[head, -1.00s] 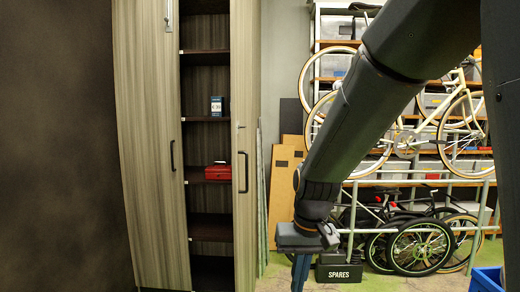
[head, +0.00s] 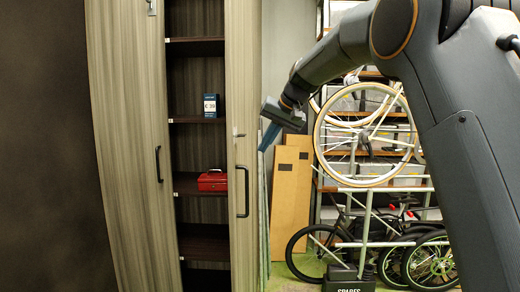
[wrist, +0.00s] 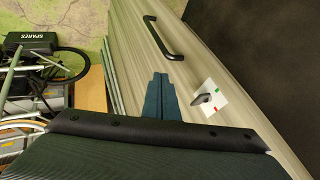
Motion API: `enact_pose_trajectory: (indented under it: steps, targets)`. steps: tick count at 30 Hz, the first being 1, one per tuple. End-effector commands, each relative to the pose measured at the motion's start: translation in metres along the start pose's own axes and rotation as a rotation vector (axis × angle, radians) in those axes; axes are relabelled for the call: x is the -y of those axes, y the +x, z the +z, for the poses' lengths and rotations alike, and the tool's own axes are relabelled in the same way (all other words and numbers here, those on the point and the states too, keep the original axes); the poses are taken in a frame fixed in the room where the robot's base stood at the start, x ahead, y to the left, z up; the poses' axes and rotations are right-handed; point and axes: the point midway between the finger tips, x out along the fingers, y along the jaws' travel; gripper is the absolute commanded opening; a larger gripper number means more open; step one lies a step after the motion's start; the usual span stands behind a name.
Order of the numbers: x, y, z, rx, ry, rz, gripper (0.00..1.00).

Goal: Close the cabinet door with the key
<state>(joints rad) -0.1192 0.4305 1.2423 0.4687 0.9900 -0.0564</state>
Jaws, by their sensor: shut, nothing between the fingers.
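The tall wood-grain cabinet shows two doors, with its dark shelves open to view between them. The right door (head: 243,90) is seen at a steep angle and has a black bar handle (head: 242,191), which also shows in the wrist view (wrist: 164,38). The small key (head: 239,135) is above that handle; in the wrist view the key (wrist: 203,98) is on a white plate with green and red marks. My gripper (head: 267,138) is shut and empty, to the right of the key and apart from it. In the wrist view its blue fingers (wrist: 160,98) are left of the key.
The left door (head: 125,150) has its own black handle (head: 158,164). A red box (head: 212,181) and a blue box (head: 210,105) are on the shelves. Cardboard panels (head: 288,195) lean beyond the right door. A bicycle rack (head: 365,225) and a SPARES box (head: 349,284) stand at the right.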

Motion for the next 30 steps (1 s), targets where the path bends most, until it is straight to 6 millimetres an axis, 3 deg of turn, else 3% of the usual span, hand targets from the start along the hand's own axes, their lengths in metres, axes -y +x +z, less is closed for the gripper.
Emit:
enact_pose_trajectory:
  steps: [14,21,30]
  targets:
    - [-0.003,0.089,0.0,0.002,0.004,0.003,0.0]
    - [0.027,0.1,0.0,0.0,0.001,0.002,0.0]
    - [0.033,0.105,0.0,0.0,0.002,0.002,0.0]
